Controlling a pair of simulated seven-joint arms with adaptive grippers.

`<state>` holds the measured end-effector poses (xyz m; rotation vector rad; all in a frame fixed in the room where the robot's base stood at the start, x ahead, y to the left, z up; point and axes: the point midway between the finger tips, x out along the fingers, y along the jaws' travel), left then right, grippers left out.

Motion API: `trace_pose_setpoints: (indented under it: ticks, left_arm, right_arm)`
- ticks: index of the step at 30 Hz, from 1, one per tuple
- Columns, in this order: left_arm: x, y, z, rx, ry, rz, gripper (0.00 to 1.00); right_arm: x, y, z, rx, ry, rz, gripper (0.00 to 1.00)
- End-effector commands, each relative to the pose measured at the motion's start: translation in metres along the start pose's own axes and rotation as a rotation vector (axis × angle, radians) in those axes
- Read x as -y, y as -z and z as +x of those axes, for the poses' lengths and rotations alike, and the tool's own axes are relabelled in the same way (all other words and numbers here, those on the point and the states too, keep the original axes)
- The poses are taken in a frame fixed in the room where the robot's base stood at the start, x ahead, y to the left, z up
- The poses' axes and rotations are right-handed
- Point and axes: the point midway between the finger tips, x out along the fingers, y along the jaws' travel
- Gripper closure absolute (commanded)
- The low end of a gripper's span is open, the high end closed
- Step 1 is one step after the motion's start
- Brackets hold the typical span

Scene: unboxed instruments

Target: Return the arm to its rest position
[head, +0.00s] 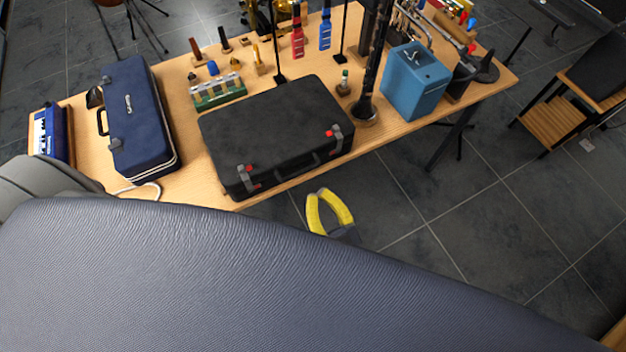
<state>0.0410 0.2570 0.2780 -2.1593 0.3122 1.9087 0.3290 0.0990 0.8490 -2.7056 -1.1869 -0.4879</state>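My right gripper (319,191), with two yellow fingers, is over the dark floor in front of the table's near edge. It is just off the near side of the black case and apart from it. A dark gap shows between the fingers, but their tips come close together in this view, so I cannot tell whether it is open or shut. Nothing shows between the fingers. A large dark arm part of mine covers the bottom of the head view and hides most of the arm behind the gripper. My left gripper is not in view.
The wooden table (190,183) holds a black case (265,128), a blue case (138,118), a blue box (414,80) and several small instruments and stands. A wooden shelf (553,117) stands at right. The tiled floor between is clear.

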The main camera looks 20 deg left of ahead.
Motion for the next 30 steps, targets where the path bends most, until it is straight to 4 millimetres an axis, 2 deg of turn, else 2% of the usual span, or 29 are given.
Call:
trace_pose_setpoints:
  ticks: [6, 14, 17, 20, 24, 26, 30]
  left_arm:
    - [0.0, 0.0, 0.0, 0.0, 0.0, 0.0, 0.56]
    - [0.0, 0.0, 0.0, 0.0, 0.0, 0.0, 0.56]
    - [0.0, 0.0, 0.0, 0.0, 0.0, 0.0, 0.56]
    - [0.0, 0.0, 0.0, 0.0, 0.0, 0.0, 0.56]
    - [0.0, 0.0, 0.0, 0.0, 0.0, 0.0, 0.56]
    - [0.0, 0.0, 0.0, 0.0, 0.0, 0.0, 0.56]
    - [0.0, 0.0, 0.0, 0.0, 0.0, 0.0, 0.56]
  right_arm:
    - [0.0, -0.009, -0.017, 0.001, 0.001, 0.0, 1.0]
    - [-0.001, -0.019, -0.022, 0.03, -0.003, -0.018, 1.0]
    - [-0.005, -0.05, -0.031, 0.126, -0.019, -0.033, 1.0]
    - [-0.016, -0.098, -0.053, 0.262, -0.049, -0.047, 1.0]
    - [-0.038, -0.172, -0.1, 0.477, -0.102, -0.063, 1.0]
    - [-0.047, -0.201, -0.125, 0.569, -0.125, -0.066, 1.0]
    - [-0.066, -0.26, -0.19, 0.777, -0.18, -0.062, 1.0]
